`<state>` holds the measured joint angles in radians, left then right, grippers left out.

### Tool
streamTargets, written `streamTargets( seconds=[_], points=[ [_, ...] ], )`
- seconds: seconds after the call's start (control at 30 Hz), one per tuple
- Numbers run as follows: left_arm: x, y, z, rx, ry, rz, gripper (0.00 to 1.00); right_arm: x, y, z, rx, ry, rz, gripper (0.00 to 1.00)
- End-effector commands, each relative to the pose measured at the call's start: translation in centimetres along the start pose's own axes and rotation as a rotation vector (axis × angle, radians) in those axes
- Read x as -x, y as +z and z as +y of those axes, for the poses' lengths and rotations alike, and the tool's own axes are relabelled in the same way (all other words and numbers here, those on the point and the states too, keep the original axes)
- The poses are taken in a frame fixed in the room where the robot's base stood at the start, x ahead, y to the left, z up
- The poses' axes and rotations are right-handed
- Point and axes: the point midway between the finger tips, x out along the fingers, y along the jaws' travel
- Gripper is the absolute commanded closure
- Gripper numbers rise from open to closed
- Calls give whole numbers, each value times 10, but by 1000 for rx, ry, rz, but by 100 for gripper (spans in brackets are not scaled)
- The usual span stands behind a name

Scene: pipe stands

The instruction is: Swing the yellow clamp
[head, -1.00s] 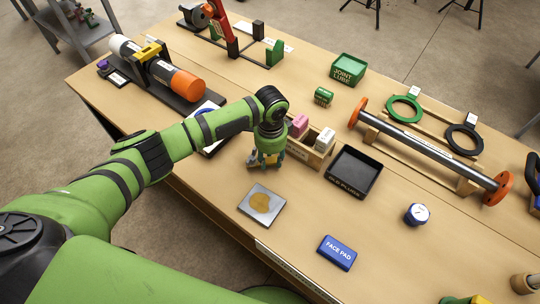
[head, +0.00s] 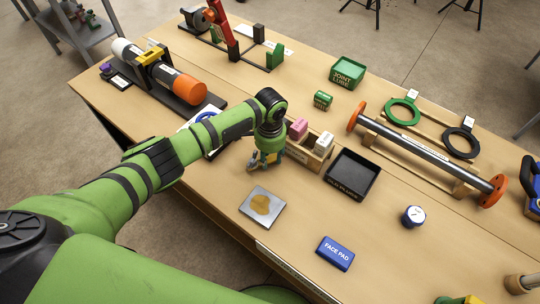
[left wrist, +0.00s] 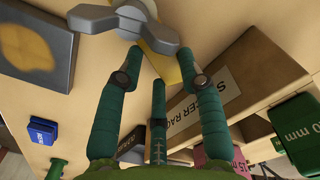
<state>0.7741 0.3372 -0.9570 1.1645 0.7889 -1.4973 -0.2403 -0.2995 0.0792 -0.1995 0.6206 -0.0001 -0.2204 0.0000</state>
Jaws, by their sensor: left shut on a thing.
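The yellow clamp (head: 150,55) sits across the black and white pipe (head: 165,70) at the upper left of the head view, far from my gripper. My left gripper (head: 262,163) is low over the bench, beside the wooden rack. The grey piece also shows small in the head view (head: 253,165). My right gripper is not in view.
A square plate with a golden stain (head: 279,213) lies just in front of my gripper. The wooden rack (head: 318,158) and black tray (head: 372,187) stand to the right. A blue face pad (head: 335,253) lies near the front edge. A flanged pipe (head: 430,155) rests at the right.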

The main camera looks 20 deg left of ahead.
Motion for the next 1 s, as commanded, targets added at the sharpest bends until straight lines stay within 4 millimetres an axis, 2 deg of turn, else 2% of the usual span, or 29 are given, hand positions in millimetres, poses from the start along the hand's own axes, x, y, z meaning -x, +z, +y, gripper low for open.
streamTargets(
  seconds=[0.03,0.1,0.4,0.53,0.67,1.0],
  points=[
    [1,-1,-1,7,0,3,59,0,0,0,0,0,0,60],
    [1,-1,-1,6,-1,3,38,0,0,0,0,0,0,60],
    [1,0,-1,3,0,2,38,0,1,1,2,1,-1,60],
    [8,0,-1,2,-1,3,38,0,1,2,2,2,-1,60],
    [28,-1,-1,1,-2,6,38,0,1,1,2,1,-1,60],
    [98,-1,-1,2,-2,5,38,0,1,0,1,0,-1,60]
  ],
)
